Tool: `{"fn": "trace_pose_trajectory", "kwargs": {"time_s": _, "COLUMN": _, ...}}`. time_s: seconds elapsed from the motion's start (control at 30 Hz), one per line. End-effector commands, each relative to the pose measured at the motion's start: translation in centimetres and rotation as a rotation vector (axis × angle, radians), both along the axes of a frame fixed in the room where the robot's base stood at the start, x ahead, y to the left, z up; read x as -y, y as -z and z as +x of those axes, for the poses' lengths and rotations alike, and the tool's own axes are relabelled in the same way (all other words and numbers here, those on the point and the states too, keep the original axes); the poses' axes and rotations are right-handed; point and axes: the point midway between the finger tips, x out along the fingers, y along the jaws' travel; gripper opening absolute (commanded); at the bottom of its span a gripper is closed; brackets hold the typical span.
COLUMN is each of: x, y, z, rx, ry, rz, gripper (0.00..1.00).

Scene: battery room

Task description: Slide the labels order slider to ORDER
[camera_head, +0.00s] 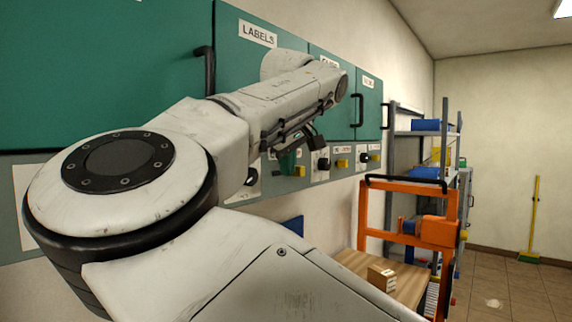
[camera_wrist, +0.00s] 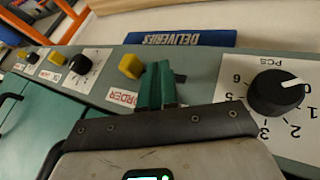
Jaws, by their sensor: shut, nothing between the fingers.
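The labels order slider is a yellow block (camera_wrist: 130,66) on the grey control panel. It also shows in the head view (camera_head: 300,171). In the wrist view, which sees the panel upside down, it stands close to the red ORDER label (camera_wrist: 121,98). My gripper (camera_wrist: 157,84) has teal fingers, shut and empty, at the panel just right of the yellow block there. I cannot tell whether they touch it. In the head view my gripper (camera_head: 287,160) is below the LABELS door (camera_head: 235,60). The slider's slot is mostly hidden by my fingers.
A black PCS knob (camera_wrist: 275,92) is right of my fingers in the wrist view. Further knobs and yellow sliders line the panel to the left there. A blue DELIVERIES sign (camera_wrist: 180,39) lies beyond the panel edge. An orange frame (camera_head: 408,185) stands right in the head view.

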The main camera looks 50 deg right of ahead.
Motion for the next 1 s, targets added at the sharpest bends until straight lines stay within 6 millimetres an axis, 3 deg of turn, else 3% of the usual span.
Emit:
{"fn": "trace_pose_trajectory", "kwargs": {"time_s": 0.07, "x": -0.2, "y": 0.0, "z": -0.4, "rx": 0.001, "ry": 0.002, "rz": 0.001, "gripper": 0.00}}
{"fn": "trace_pose_trajectory", "kwargs": {"time_s": 0.6, "x": -4.2, "y": -7.2, "z": -3.7, "rx": 0.002, "ry": 0.001, "rz": 0.001, "gripper": 0.00}}
{"fn": "trace_pose_trajectory", "kwargs": {"time_s": 1.0, "x": -4.7, "y": -8.1, "z": -4.2, "rx": 0.000, "ry": 0.003, "rz": 0.001, "gripper": 0.00}}
